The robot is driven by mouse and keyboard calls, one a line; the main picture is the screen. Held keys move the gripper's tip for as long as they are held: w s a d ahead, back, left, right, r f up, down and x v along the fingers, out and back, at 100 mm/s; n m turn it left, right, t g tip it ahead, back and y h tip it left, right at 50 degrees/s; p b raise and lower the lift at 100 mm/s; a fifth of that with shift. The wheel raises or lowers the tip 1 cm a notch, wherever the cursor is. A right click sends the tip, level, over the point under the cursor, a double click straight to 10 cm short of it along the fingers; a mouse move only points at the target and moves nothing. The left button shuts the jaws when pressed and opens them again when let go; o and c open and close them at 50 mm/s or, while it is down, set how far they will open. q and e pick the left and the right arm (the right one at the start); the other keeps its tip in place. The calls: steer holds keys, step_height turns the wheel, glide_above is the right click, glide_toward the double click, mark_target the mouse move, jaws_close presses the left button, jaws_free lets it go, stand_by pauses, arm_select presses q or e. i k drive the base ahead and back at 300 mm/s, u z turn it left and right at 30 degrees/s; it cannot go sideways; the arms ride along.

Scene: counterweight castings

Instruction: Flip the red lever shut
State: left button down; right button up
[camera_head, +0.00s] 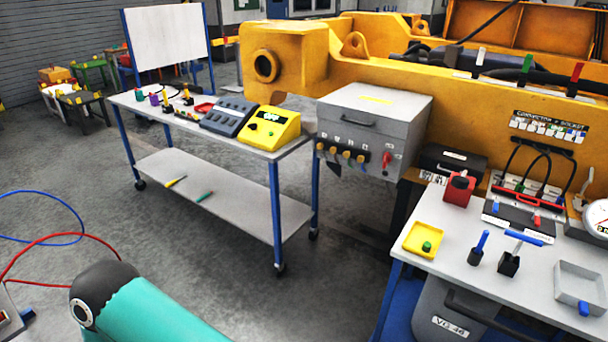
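A small red lever or knob (387,160) sits on the front face of a grey box (372,128), at the right end of a row of yellow-brown knobs (342,152). It hangs roughly downward. It is too small to tell whether it is open or shut. Another red upright handle or tag (576,72) stands among cables on the yellow machine at the upper right. Neither of my grippers is in view, and nothing touches the red lever.
A wheeled table (220,190) at left centre bears a yellow control box (270,128) and a grey panel (228,114). A workbench (455,250) at right holds a yellow tray (424,240), a red canister (459,189) and blue-handled tools. Grey floor (200,235) lies open in front.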

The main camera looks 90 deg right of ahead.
mark_target(536, 218)
steer(key=u, duration=1.5)
steer(key=i, duration=0.15)
steer(key=z, duration=2.95)
steer(key=i, duration=0.15)
steer(key=z, duration=1.35)
steer(key=i, duration=0.2)
steer(key=z, duration=1.8)
steer(key=k, duration=0.65)
steer(key=z, duration=0.4)
steer(key=i, duration=1.55)
steer(key=u, duration=0.3)
